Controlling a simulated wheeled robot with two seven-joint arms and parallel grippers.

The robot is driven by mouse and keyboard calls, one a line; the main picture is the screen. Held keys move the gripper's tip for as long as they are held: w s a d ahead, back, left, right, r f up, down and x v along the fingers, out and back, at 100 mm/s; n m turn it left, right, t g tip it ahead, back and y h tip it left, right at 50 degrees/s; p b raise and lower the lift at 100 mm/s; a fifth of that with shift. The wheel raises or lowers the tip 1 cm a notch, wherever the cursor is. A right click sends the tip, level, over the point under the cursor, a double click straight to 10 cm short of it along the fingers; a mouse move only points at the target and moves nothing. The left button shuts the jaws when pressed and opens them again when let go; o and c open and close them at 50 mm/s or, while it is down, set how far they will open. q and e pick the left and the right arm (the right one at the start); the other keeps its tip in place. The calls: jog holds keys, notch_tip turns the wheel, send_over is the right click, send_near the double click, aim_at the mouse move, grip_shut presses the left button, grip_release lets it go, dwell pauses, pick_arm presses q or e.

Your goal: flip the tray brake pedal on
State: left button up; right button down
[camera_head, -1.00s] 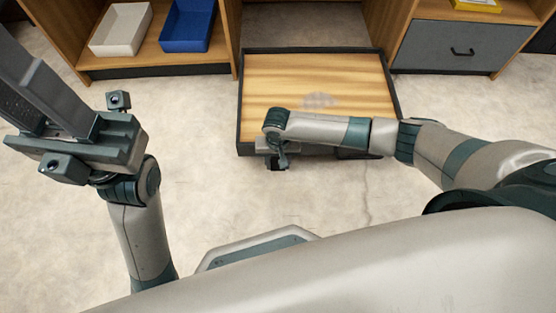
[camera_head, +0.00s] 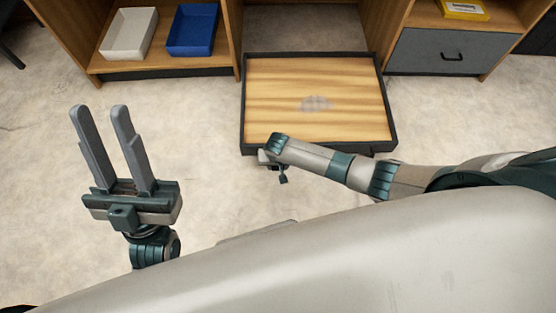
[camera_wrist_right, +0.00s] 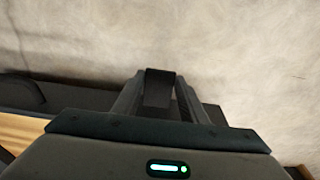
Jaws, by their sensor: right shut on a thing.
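The tray (camera_head: 390,125) is a low wooden platform with a dark rim, on the floor at the centre of the head view. My right gripper (camera_wrist_right: 158,92) is at the tray's front edge, left of its middle. In the wrist view its fingers are shut on a small dark block, which looks like the brake pedal (camera_wrist_right: 160,88). The head view shows the gripper's wrist there, but the pedal's tilt cannot be told. My left gripper (camera_head: 98,108) is open and empty, fingers pointing up the picture, well left of the tray.
Behind the tray stands a wooden unit with a white bin (camera_head: 128,34) and a blue bin (camera_head: 192,30) on a shelf. A grey drawer (camera_head: 440,52) is at right. The floor (camera_head: 205,130) between my left gripper and the tray is clear.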

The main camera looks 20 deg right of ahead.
jog(key=t+p, duration=0.1)
jog(key=p, duration=0.1)
jog(key=shift+s+f+p, duration=0.25)
jog(key=shift+f+p, duration=0.05)
jog(key=shift+p, duration=0.1)
jog(key=shift+f+t+h, duration=0.3)
jog(key=shift+t, duration=0.2)
jog(key=shift+f+t, duration=0.25)
jog(key=shift+t, duration=0.05)
jog(key=shift+f+t+b, duration=0.25)
jog(key=shift+t+b, duration=0.15)
jog(key=shift+b, duration=0.05)
pick_arm(q)
jog(key=shift+w+d+f+n+g+y, duration=0.1)
jog(key=shift+w+d+f+g+y, duration=0.05)
jog(key=shift+d+f+g, duration=0.45)
jog(key=shift+w+d+f+n+g+y, duration=0.1)
jog(key=shift+w+d+f+g+y, duration=0.25)
jog(key=shift+f, duration=0.3)
jog(key=shift+d+f+n+g, duration=0.1)
jog(key=shift+d+f+g, duration=0.25)
jog(key=shift+f+g, duration=0.25)
pick_arm(e)
jog(key=shift+t+h, duration=0.3)
pick_arm(q)
jog(key=shift+f, duration=0.1)
